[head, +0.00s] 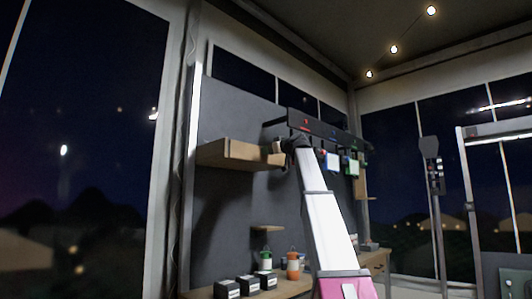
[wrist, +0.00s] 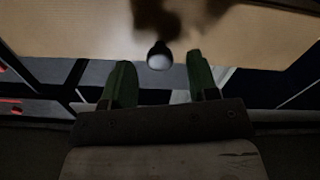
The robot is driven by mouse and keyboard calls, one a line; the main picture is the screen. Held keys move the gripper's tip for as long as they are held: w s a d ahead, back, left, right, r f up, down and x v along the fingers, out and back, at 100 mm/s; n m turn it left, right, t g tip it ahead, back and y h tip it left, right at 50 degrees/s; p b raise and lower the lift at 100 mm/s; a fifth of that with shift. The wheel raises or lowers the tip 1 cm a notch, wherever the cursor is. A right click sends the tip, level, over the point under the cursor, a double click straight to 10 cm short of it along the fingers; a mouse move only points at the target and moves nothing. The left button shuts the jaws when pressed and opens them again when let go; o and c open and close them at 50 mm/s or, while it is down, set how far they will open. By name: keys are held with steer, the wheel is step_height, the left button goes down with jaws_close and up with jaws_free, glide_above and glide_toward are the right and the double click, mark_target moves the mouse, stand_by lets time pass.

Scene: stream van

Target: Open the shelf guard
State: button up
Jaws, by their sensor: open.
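The wooden shelf (head: 228,152) is on the dark wall panel in the head view, with a raised board along its front. I take that board to be the shelf guard. My gripper (head: 281,147) is at the shelf's right end, small and partly hidden by my arm. In the wrist view my gripper (wrist: 160,75) is open, its two green fingers apart. A round pale knob (wrist: 160,60) on a dark stem shows between the fingertips, with a pale wooden surface (wrist: 80,35) behind it. I cannot tell whether the fingers touch the knob.
A dark rail (head: 325,129) with hanging coloured items is just right of my gripper. Below are a small wooden shelf (head: 267,228), a counter (head: 200,293) with dark boxes (head: 228,289), a green-labelled container (head: 266,260) and an orange one (head: 293,266). The space left of the shelf is clear.

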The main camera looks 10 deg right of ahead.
steer(key=shift+x, duration=1.3)
steer(key=shift+c, duration=0.3)
jaws_close()
steer(key=shift+f, duration=0.1)
